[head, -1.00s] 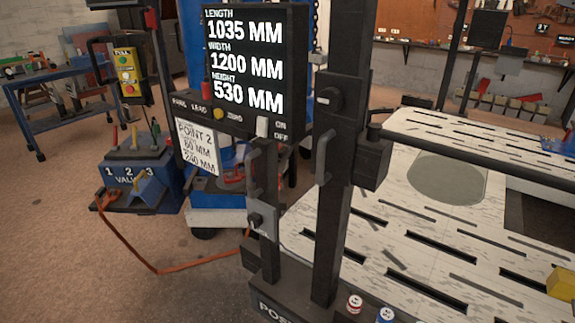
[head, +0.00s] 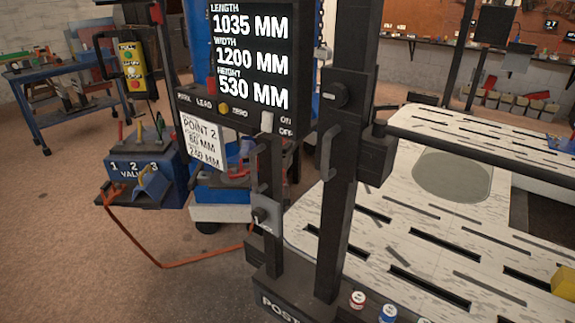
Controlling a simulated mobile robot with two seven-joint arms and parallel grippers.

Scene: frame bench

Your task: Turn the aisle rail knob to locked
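Two knobs show in the head view, and I cannot tell which is the aisle rail knob. One dark knob (head: 337,95) sits on the block near the top of the tall black post (head: 338,235). A smaller dark knob (head: 261,214) sits on a grey plate (head: 268,222) low on the shorter post to the left. The marks on that plate are too small to read surely. No locked label is legible at either knob. A dark rail (head: 475,157) runs right from the tall post. Neither of my grippers is in view.
A black display panel (head: 252,110) with switches stands beside the posts. A slotted white bench (head: 420,225) with small cans (head: 388,313) and a yellow block (head: 563,283) fills the right. A blue valve box (head: 147,180) and orange hose (head: 190,262) are left. Floor at lower left is clear.

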